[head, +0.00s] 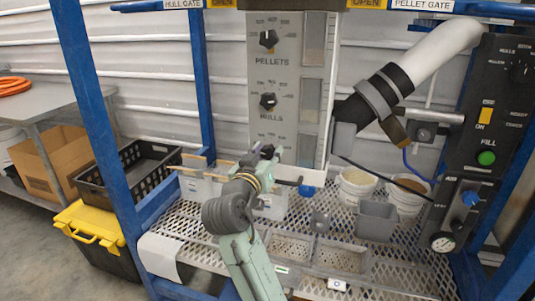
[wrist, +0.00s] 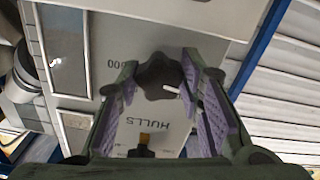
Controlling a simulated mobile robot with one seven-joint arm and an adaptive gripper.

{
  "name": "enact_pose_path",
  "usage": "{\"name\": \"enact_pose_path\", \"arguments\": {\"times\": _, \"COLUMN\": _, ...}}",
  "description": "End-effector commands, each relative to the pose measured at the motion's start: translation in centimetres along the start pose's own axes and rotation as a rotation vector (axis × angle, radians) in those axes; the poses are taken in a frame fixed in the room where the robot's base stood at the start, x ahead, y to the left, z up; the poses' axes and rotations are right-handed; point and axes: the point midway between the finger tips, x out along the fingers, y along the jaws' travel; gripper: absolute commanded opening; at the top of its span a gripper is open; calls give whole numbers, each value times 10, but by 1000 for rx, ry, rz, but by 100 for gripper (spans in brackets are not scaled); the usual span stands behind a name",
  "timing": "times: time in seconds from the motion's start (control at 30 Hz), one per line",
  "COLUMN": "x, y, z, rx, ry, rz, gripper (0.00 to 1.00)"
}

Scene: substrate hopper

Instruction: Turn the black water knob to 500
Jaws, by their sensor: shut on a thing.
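The black water knob (wrist: 156,72) sits on the grey dial panel (head: 259,66), below the HULLS label. My gripper (wrist: 163,80) is shut around it, with a purple-padded finger on each side. The knob's white pointer (wrist: 171,89) shows between the fingers, towards the lower right of the wrist view. Part of a scale number ending in zeros shows left of the knob; the other marks are hidden. In the head view my gripper (head: 264,152) covers the knob.
The hulls knob (head: 268,101) and pellets knob (head: 268,39) are above on the same panel. A black control box (head: 487,120) with a green button stands at the right. Blue posts frame the station. White buckets (head: 356,187) and bins stand on the mesh shelf below.

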Motion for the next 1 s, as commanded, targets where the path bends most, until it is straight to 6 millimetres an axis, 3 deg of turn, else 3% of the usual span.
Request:
{"name": "enact_pose_path", "arguments": {"times": 0.47, "x": 0, "y": -2, "z": 1, "rx": 140, "ry": 1, "rz": -2, "gripper": 6}}
{"name": "enact_pose_path", "arguments": {"times": 1.0, "x": 0, "y": -2, "z": 2, "rx": 634, "ry": 0, "rz": -3, "gripper": 6}}
